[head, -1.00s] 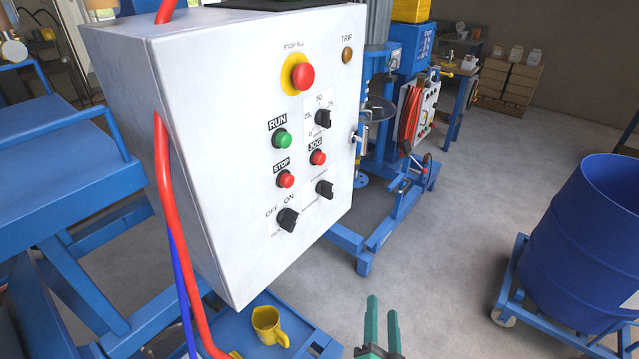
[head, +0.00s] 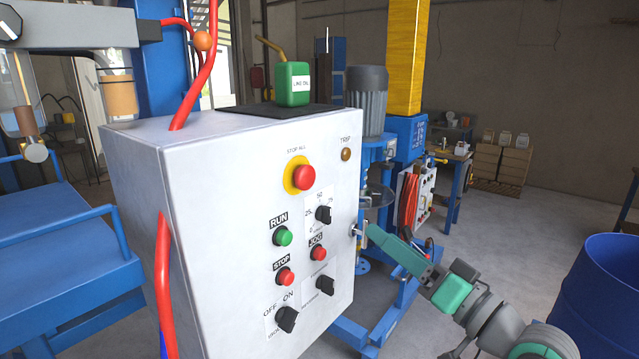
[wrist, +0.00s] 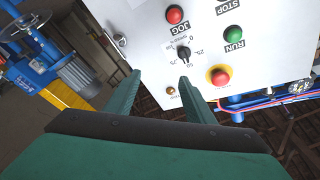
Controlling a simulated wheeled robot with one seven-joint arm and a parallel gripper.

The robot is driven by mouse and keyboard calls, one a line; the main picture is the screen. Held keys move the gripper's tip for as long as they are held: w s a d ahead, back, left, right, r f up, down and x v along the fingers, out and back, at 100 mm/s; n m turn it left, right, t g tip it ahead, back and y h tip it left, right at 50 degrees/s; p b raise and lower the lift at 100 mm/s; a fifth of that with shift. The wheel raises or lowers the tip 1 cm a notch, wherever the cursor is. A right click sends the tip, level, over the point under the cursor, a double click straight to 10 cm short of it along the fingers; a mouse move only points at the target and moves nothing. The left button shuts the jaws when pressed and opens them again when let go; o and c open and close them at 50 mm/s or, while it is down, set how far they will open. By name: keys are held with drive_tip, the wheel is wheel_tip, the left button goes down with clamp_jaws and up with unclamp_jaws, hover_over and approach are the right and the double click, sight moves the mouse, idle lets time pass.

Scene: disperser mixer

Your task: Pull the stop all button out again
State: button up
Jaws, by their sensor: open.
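The stop all button (head: 304,177) is a red mushroom head on a yellow disc, high on the front of the white control box (head: 200,230). In the wrist view the button (wrist: 220,77) shows to the right of my gripper's fingertips, upside down. My gripper (head: 372,232) has green fingers and is near the box's right edge, below and to the right of the button. In the wrist view its two fingers (wrist: 160,80) are spread apart with nothing between them, and the box face lies beyond them. I cannot tell whether the button is pressed in.
The green run button (head: 282,236), red stop button (head: 285,276), red jog button (head: 318,253) and black knobs (head: 323,214) are on the same face. Red hoses (head: 163,285) run along the box's left side. A green can (head: 292,84) stands on top. A blue drum (head: 603,290) is at right.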

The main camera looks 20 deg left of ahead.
sight(310, 179)
drive_tip(key=s+a+r+n+g, duration=0.1)
drive_tip(key=s+r+n+g, duration=0.6)
drive_tip(key=r, duration=0.5)
drive_tip(key=shift+m+t+y, duration=0.3)
drive_tip(key=shift+m+t, duration=0.2)
drive_tip(key=shift+t, duration=0.4)
drive_tip(key=x, duration=0.7)
drive_tip(key=s+x, duration=0.1)
drive_tip(key=x, duration=0.2)
drive_tip(key=shift+a+f, duration=0.25)
drive_tip(key=shift+a, duration=0.25)
